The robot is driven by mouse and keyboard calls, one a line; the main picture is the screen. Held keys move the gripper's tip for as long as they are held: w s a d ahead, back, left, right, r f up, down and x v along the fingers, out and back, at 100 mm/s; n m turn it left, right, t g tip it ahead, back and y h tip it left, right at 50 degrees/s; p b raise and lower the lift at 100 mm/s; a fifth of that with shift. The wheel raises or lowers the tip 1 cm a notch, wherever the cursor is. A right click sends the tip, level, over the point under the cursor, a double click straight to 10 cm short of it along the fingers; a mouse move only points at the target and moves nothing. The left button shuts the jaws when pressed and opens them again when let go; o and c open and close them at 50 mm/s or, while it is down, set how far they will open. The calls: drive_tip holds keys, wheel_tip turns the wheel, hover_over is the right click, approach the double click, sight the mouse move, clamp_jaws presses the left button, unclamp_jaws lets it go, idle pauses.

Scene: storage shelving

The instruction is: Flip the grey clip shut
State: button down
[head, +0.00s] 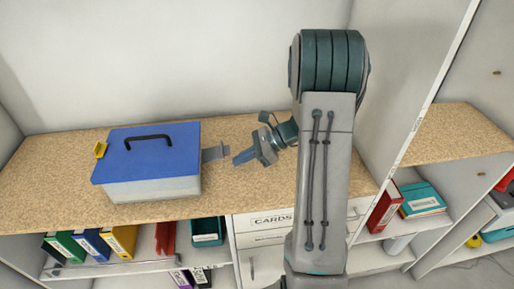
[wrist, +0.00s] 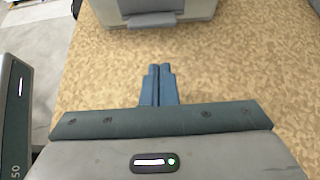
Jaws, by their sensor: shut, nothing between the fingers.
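A box with a blue lid (head: 145,165) and a pale see-through body (head: 150,190) stands on the speckled worktop. The lid has a black handle and looks lowered onto the body. The grey clip (head: 215,152) sticks outward from the box's right side, swung away from the wall. In the wrist view the grey clip (wrist: 151,20) shows at the top edge, in front of the box, whose upper part is cut off. My gripper (head: 236,160) is shut and empty, to the right of the grey clip and apart from it. Its fingertips (wrist: 160,68) point toward the clip.
A yellow clip (head: 100,150) is on the box's left side. The worktop (head: 60,180) is otherwise clear around the box. A tall partition (head: 410,100) stands right of my arm. Binders (head: 120,240) and drawers (head: 265,222) are below the worktop.

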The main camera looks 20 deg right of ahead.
sight(215, 151)
drive_tip(key=shift+w+a+r+p, duration=0.1)
drive_tip(key=shift+a+r+p, duration=0.15)
drive_tip(key=shift+r, duration=0.35)
drive_tip(key=shift+w+a+r+p, duration=0.1)
drive_tip(key=shift+a+r+p, duration=0.2)
drive_tip(key=shift+r, duration=0.25)
drive_tip(key=shift+a+r+p, duration=0.25)
drive_tip(key=shift+r, duration=0.35)
drive_tip(key=shift+d+r, duration=0.1)
drive_tip(key=shift+r, duration=0.05)
